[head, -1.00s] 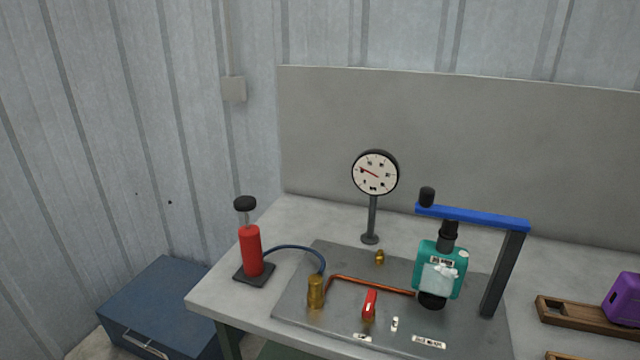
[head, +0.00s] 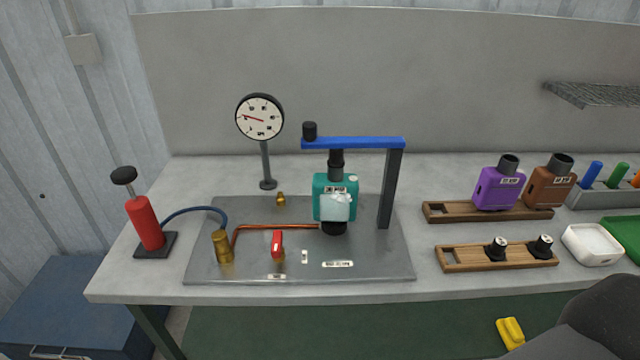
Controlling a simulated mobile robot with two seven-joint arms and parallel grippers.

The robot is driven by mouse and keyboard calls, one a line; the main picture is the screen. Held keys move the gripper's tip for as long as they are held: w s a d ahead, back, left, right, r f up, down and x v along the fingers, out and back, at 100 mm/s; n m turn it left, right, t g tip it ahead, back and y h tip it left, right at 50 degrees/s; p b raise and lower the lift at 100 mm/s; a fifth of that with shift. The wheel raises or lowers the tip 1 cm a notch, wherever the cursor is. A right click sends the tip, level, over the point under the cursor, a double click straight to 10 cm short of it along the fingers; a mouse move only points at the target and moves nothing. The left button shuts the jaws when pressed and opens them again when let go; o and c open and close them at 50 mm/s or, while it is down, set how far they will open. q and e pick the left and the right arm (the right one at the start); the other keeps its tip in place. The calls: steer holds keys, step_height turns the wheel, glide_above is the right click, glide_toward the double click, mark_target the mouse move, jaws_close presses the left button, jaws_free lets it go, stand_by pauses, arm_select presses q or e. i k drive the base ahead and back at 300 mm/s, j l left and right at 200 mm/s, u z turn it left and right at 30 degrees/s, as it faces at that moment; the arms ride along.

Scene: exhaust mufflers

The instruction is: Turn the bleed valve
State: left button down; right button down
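A red lever or knob (head: 277,244) stands upright near the front of the grey metal plate (head: 370,262); it looks like the bleed valve, but its label is too small to read. A copper pipe (head: 270,227) runs behind it from a brass fitting (head: 222,247) to a teal muffler (head: 325,204) under a blue clamp bar (head: 360,143). A small brass fitting (head: 280,199) sits farther back on the plate. A round gauge (head: 259,117) stands at the back, its red needle pointing left. Neither gripper shows.
A red hand pump (head: 145,223) with a blue hose stands at the left. Purple (head: 497,188) and brown (head: 549,181) mufflers, wooden racks (head: 450,259) and a white tray (head: 592,245) are at the right. A yellow object (head: 510,333) lies below the bench. A dark shape covers the lower right corner.

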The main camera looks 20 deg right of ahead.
mark_target(277, 238)
steer(key=z, duration=1.7)
steer(key=k+j, duration=0.2)
steer(key=k, duration=0.15)
